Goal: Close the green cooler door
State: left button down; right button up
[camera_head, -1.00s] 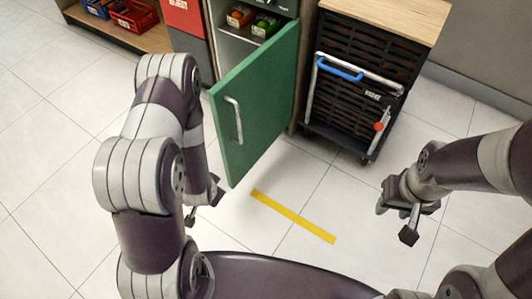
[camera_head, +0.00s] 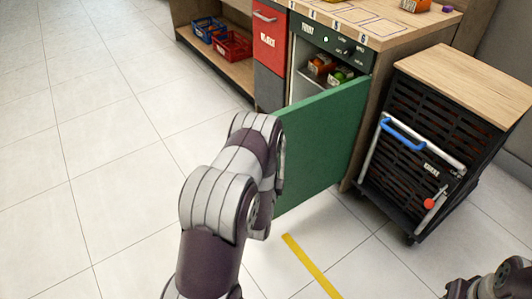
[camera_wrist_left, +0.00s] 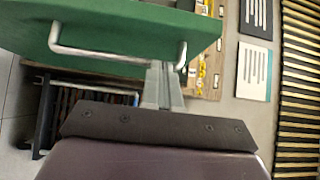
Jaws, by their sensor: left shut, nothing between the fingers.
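The green cooler door (camera_head: 322,140) stands open in the head view, sticking out from the right side of the cooler (camera_head: 332,48). In the left wrist view the green door (camera_wrist_left: 130,28) fills the upper left, with its silver bar handle (camera_wrist_left: 110,57). My left gripper (camera_wrist_left: 163,72) is shut and empty, its fingertips close to the right end of the handle. I cannot tell whether they touch it. In the head view my left arm hides the gripper and handle. The fingers of my right gripper are outside the frame.
Inside the cooler are small crates with orange (camera_head: 320,66) and green (camera_head: 341,76) contents. A wood-topped black cart (camera_head: 430,140) stands right of the door. Blue (camera_head: 208,28) and red (camera_head: 233,45) baskets sit on a shelf. Yellow tape (camera_head: 310,266) marks the floor; left floor is clear.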

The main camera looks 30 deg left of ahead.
pick_arm(q)
jog(key=shift+w+a+b, duration=0.25)
jog(key=shift+w+a, duration=0.6)
jog(key=shift+a, duration=0.25)
jog(key=shift+w+a+b, duration=0.2)
jog(key=shift+w+a, duration=0.65)
jog(key=shift+a, duration=0.2)
jog(key=shift+a, duration=0.1)
